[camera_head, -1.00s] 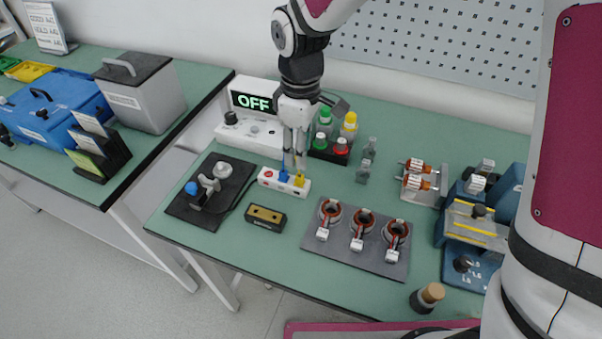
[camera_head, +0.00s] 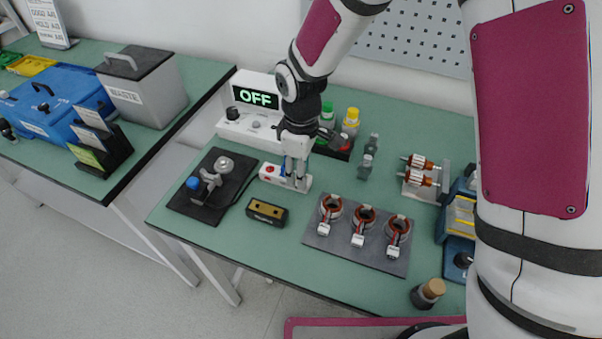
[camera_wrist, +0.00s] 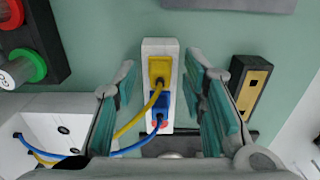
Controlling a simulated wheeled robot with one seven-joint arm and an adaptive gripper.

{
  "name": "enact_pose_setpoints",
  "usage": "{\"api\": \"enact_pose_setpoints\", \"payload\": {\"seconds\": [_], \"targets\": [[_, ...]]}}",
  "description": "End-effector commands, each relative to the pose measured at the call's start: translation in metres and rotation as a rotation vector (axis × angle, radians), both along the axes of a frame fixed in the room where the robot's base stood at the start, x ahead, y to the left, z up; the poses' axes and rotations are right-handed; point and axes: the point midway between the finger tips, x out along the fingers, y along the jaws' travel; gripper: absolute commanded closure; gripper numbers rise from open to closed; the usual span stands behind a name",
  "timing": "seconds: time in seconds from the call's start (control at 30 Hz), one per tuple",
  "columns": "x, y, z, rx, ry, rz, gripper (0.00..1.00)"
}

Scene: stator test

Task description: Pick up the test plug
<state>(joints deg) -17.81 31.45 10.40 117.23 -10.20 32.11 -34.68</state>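The white plug block (camera_head: 268,178) stands on the green table. In the wrist view, the block (camera_wrist: 158,48) holds a yellow plug (camera_wrist: 159,70) and a blue plug (camera_wrist: 160,103), each with a cable, and has a red spot at its lower end. I cannot tell which plug is the test plug. My gripper (camera_head: 296,184) points down over the block. In the wrist view, my gripper (camera_wrist: 168,105) is open, with one teal-padded finger on each side of the plugs and gaps between. In the head view the fingers hide most of the plugs.
Behind the block stands a white tester (camera_head: 253,124) reading OFF. A black and brass block (camera_head: 267,213) lies close in front. A black fixture pad (camera_head: 235,165) is at left, a grey tray of coils (camera_head: 345,250) at right. Red, green and yellow-topped items stand behind my gripper.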

Motion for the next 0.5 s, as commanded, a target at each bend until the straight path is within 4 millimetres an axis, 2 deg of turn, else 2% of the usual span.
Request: {"api": "enact_pose_setpoints", "payload": {"seconds": [0.03, 0.2, 0.5], "targets": [[0.0000, 0.0000, 0.0001, 0.000, 0.000, 0.000, 0.64], [-0.0001, -0.0001, 0.0002, 0.000, 0.000, 0.000, 1.00], [-0.0002, -0.0003, -0.0003, -0.001, 0.001, 0.000, 1.00]]}}
